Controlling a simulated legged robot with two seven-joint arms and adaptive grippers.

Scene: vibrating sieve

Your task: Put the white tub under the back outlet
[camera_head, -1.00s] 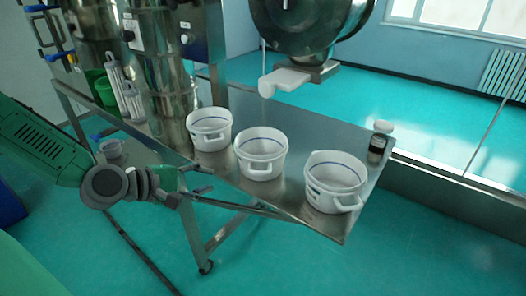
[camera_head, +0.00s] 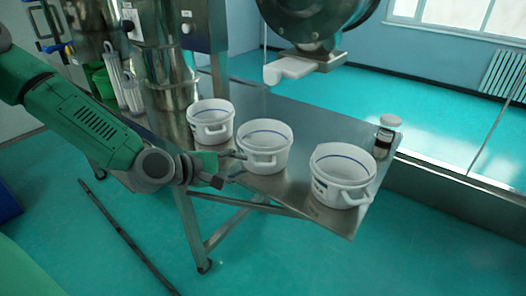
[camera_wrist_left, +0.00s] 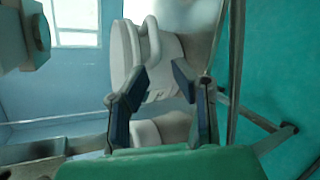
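Three white tubs with blue lines and handles stand on the steel table: the left tub (camera_head: 210,121), the middle tub (camera_head: 264,158) and the right tub (camera_head: 340,190). My left gripper (camera_head: 238,166) is open, its fingers pointing at the middle tub's near left side. In the left wrist view the open fingers (camera_wrist_left: 160,82) have a white tub (camera_wrist_left: 126,52) with a handle just ahead; contact is unclear. A white outlet (camera_head: 287,70) hangs under the round steel machine (camera_head: 312,22) above the table. My right gripper is out of view.
The steel table (camera_head: 335,125) has bare room behind the tubs. A white-lidded dark jar (camera_head: 387,133) stands near its right edge. Tall steel cylinders (camera_head: 168,85), clear tubes (camera_head: 131,92) and a green container (camera_head: 103,84) are at the left.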

